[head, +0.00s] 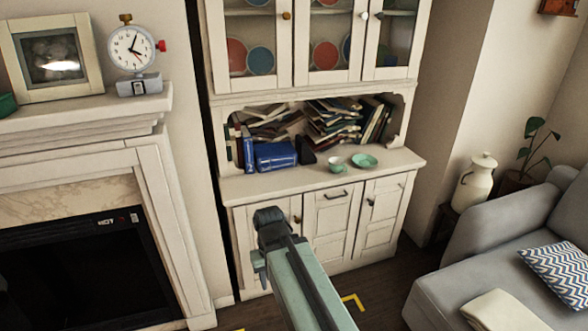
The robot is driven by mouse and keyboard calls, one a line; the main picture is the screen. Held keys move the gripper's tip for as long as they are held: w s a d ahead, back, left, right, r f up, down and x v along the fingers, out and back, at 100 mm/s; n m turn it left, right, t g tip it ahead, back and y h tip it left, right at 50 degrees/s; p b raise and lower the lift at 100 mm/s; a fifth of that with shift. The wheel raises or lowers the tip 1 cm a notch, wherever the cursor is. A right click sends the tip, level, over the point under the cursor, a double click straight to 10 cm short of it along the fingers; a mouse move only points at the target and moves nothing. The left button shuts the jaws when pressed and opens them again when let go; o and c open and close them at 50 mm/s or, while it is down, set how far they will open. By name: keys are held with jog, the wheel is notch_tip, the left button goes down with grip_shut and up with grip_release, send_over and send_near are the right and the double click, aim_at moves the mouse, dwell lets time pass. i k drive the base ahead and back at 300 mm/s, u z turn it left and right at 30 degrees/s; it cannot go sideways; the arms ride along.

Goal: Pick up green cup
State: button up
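A small green cup (338,169) stands on the counter of the white cabinet, close to its front edge. A small white item, perhaps another cup, is right behind it. A green saucer or shallow bowl (364,161) lies just to the right. My arm rises from the bottom of the head view, and its dark end with my gripper (269,216) is in front of the cabinet doors, lower and to the left of the cup, apart from it. The fingers cannot be made out, and nothing is visibly held.
Blue books (275,156) and piled books (332,124) fill the back of the counter (255,186). A fireplace mantel (70,118) with a clock (133,48) and a frame is at left. A grey sofa (480,266) stands at right. Dark floor shows before the cabinet.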

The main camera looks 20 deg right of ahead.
aim_at(339, 167)
jog(key=u, duration=0.1)
jog(key=i, duration=1.5)
jog(key=z, duration=0.05)
